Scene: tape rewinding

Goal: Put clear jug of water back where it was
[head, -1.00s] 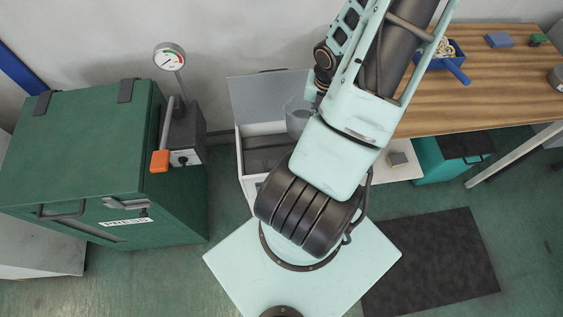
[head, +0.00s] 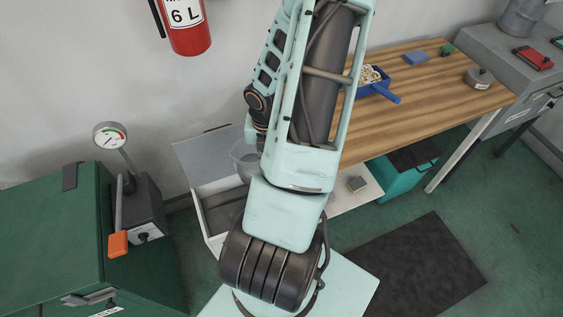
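A clear, greyish jug (head: 244,160) shows in the head view just left of my arm, over or in front of an open white cabinet. Part of it is hidden behind my arm. I cannot make out the water in it. The end of my arm comes down close beside the jug's upper right side. My gripper's fingers are hidden or too small to make out, so I cannot tell whether they hold the jug.
A dark mat (head: 415,265) lies on the floor.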

